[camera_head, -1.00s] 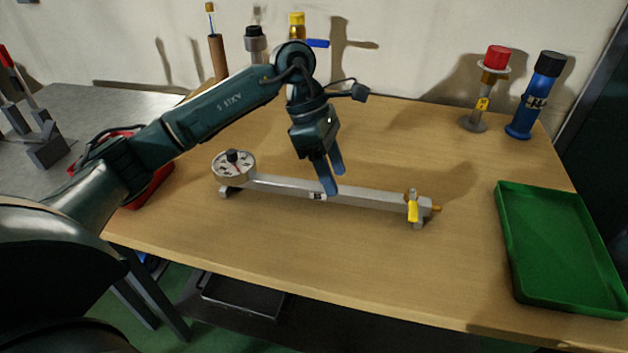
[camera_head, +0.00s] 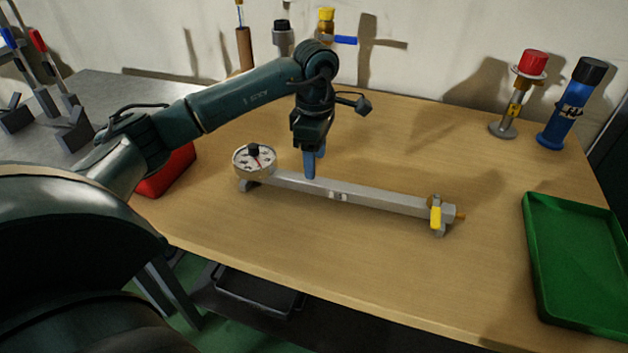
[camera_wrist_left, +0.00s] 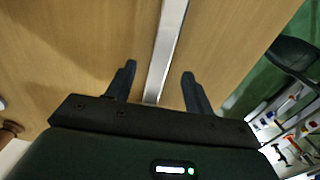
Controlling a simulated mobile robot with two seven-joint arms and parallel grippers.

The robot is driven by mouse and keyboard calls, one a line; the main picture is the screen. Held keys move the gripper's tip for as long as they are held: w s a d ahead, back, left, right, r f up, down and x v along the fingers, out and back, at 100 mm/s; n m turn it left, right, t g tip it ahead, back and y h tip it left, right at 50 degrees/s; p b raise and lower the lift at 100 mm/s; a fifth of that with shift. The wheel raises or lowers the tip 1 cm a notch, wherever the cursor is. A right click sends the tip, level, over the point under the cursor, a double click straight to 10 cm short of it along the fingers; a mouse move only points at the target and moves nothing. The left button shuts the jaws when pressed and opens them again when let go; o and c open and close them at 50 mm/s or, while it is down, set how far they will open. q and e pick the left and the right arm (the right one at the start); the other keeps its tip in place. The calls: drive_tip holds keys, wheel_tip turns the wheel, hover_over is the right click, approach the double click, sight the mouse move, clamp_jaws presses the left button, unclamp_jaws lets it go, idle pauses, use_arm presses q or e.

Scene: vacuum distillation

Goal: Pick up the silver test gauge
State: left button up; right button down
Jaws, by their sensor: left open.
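The silver test gauge (camera_head: 385,203) lies across the wooden table. It is a long silver bar with a round white dial (camera_head: 254,160) at its left end and a yellow lever (camera_head: 435,218) at its right end. My left gripper (camera_head: 314,168) points down at the bar, a little right of the dial. In the left wrist view the fingers (camera_wrist_left: 157,85) are open, one on each side of the silver bar (camera_wrist_left: 167,45), with gaps between. I cannot tell whether the fingertips reach down to the bar's height. My right gripper is not in view.
A green tray (camera_head: 535,255) lies at the table's right. A red-topped stand (camera_head: 514,100) and a blue cylinder (camera_head: 572,105) stand at the back right. A red object (camera_head: 168,172) is at the left, partly behind my left arm. The wood in front of the bar is clear.

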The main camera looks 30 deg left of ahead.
sight(339, 189)
use_arm(q)
wheel_tip(339, 189, down, 4)
drive_tip(key=shift+s+a+f, duration=0.1)
drive_tip(key=shift+c, duration=0.4)
clamp_jaws()
idle(0.3)
